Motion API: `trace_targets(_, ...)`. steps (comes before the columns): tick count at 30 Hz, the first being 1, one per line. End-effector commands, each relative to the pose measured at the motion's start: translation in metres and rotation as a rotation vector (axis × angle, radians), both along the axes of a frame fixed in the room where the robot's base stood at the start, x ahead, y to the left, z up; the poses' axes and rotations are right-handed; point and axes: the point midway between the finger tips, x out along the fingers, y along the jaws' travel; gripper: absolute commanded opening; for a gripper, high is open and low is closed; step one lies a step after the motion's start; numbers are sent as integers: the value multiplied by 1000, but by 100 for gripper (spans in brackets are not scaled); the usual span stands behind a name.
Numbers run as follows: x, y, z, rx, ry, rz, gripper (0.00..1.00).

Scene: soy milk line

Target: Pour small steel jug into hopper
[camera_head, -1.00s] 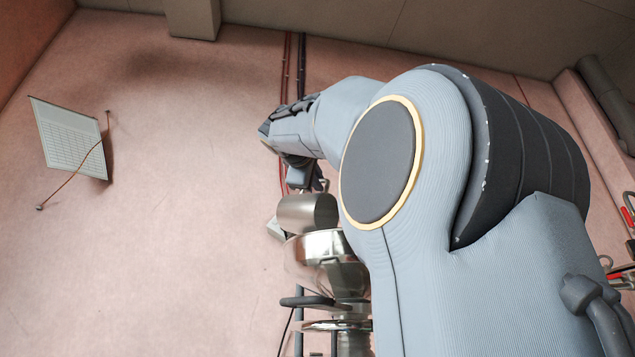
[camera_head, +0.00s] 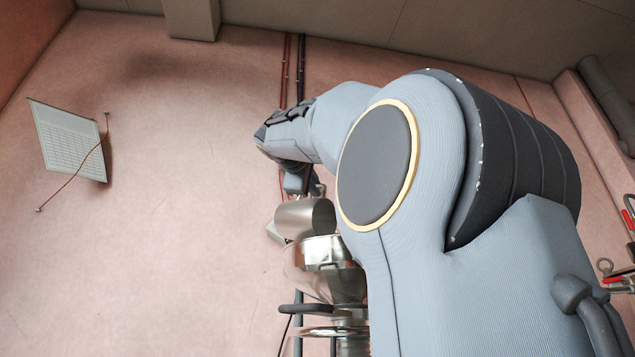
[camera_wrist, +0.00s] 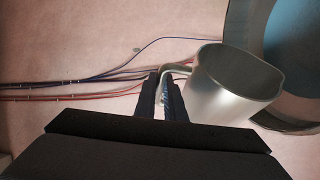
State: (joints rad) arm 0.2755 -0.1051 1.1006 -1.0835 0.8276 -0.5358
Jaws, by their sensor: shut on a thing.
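The small steel jug (camera_head: 305,218) is tilted well over, close above the hopper (camera_head: 322,262), a shiny steel bowl on the grinder-like machine. In the wrist view the jug (camera_wrist: 232,88) hangs to the right of my gripper (camera_wrist: 163,85), with its handle between the two dark fingers, which are shut on it. The hopper's wide rim (camera_wrist: 268,124) shows behind and right of the jug, partly hidden by it. In the head view my gripper (camera_head: 308,186) is small and partly hidden, just above the jug. The jug's contents cannot be seen.
My own arm fills the right of the head view and hides part of the machine. A white gridded sheet (camera_head: 68,142) hangs on the pink wall at the left. Red and dark cables (camera_wrist: 85,88) run along the wall. A grey pipe (camera_head: 608,105) is at the far right.

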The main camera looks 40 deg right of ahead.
Motion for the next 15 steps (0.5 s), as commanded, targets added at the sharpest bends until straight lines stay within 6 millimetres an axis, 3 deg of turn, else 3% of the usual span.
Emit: trace_targets(15, 33, 7, 4, -44, 213, 1, 0)
